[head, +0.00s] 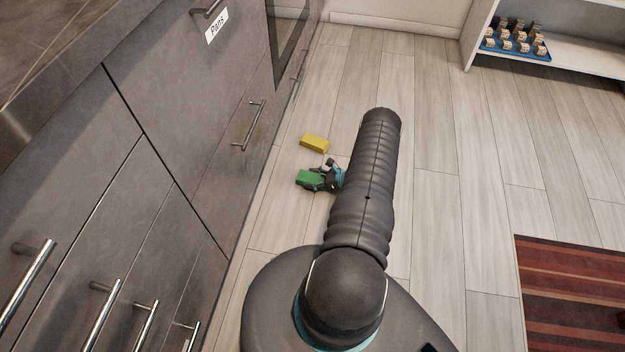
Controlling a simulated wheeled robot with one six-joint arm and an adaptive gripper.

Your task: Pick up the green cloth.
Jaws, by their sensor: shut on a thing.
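The green cloth (308,177) shows as a small green block-like shape near the floor, left of my arm. My gripper (318,178) is at its right side, with the dark fingers shut on it. The fingers cover part of the cloth's right end. I cannot tell whether the cloth touches the floor or is held a little above it.
A yellow block-shaped thing (314,143) lies on the floor just beyond the gripper. Grey cabinets with bar handles (190,160) line the left side. A white shelf (580,75) holds a blue tray (543,57) of small jars. A striped red rug (570,300) lies at right; the floor between is clear.

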